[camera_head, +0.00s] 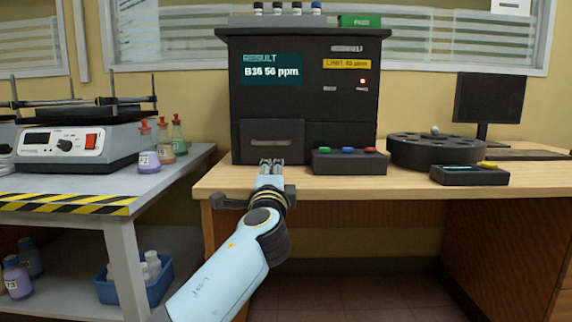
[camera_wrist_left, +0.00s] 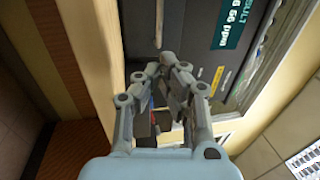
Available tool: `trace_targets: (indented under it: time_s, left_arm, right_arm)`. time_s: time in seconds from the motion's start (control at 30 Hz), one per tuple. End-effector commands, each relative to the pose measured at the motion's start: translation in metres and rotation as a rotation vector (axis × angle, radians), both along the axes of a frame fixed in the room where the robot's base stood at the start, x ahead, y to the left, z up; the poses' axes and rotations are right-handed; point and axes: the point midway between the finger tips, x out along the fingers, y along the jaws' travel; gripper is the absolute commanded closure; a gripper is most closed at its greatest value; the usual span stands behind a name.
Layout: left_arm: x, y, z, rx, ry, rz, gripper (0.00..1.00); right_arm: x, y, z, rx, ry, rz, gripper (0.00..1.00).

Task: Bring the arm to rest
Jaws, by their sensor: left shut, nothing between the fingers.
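My left arm (camera_head: 228,262) reaches up from the bottom of the head view to the front edge of the wooden desk. My left gripper (camera_head: 271,163) is shut and empty, in front of the drawer of the dark analyzer (camera_head: 303,100). In the left wrist view the closed fingers (camera_wrist_left: 163,62) point toward the analyzer's dark front, above the desk edge. I cannot tell whether the fingertips touch the drawer. The analyzer's screen (camera_head: 273,69) reads "B36 56 ppm", and a red light is lit on its front. My right gripper is not in view.
A button box (camera_head: 349,162) with blue, green and red buttons sits right of the gripper. A dark round carousel (camera_head: 436,151) and a small box (camera_head: 469,175) stand farther right.

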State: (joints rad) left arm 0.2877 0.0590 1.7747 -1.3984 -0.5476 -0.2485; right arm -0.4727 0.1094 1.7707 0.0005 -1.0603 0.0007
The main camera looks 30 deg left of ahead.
Motion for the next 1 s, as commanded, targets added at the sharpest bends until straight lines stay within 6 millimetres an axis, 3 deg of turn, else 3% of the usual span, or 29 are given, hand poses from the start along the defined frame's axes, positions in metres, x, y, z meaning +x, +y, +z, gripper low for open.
trace_targets:
  time_s: [0.23,0.37,0.47,0.53,0.6,0.7,0.83,1.0]
  left_arm:
    - [-0.005,-0.001,-0.003,-0.009,0.002,0.003,1.00]
    - [-0.030,0.010,-0.027,-0.128,0.021,0.038,1.00]
    - [-0.074,0.023,-0.070,-0.341,0.065,0.104,1.00]
    - [-0.117,0.027,-0.108,-0.530,0.121,0.166,1.00]
    - [-0.163,0.024,-0.145,-0.720,0.193,0.235,1.00]
    - [-0.224,0.008,-0.186,-0.949,0.312,0.326,1.00]
    - [-0.285,-0.018,-0.215,-1.145,0.450,0.414,1.00]
    - [-0.344,-0.049,-0.229,-1.310,0.600,0.494,1.00]
  right_arm:
    - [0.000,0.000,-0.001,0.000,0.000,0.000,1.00]
    - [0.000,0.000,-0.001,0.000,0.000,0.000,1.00]
    - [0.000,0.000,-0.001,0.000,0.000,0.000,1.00]
    - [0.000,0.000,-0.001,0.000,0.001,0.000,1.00]
    - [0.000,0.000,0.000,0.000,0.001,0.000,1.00]
    - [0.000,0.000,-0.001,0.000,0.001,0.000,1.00]
    - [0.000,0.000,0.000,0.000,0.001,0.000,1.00]
    - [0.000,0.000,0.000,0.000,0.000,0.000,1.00]
